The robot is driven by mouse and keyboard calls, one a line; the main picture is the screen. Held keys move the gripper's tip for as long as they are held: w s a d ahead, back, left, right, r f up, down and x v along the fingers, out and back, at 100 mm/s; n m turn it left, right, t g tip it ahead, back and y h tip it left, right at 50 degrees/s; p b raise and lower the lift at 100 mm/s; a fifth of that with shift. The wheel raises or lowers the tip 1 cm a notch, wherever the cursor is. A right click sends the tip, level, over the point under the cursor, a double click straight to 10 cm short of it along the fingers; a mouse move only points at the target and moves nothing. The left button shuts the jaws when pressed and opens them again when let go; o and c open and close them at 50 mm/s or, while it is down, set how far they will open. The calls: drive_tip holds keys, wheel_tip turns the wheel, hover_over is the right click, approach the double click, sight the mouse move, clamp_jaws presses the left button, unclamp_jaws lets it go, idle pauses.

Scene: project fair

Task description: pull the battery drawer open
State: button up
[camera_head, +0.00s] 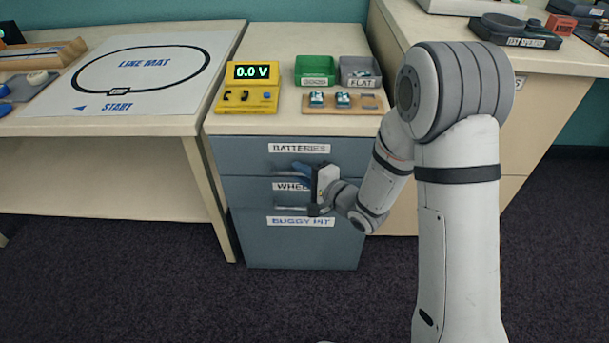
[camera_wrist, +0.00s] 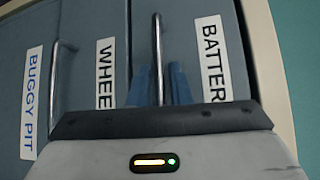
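The battery drawer (camera_head: 242,160) is the top drawer of a blue-grey cabinet, labelled BATTERIES, and its front looks flush with the cabinet. My gripper (camera_head: 302,172) is at this front, below the label. In the wrist view the picture is turned, and the drawer's bar handle (camera_wrist: 157,40) runs between my gripper's blue fingers (camera_wrist: 160,85). One finger lies close on each side of the bar, and they look shut on it. The exact contact is hard to see. In the head view my gripper hides most of this handle.
Below are the WHEELS drawer, its handle (camera_wrist: 61,85) showing in the wrist view, and the BUGGY PIT drawer (camera_head: 300,245). On top stand a yellow meter (camera_head: 248,98), a green bin (camera_head: 315,70) and a grey bin (camera_head: 352,66). Dark floor in front is clear.

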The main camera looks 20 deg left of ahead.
clamp_jaws()
idle(0.3)
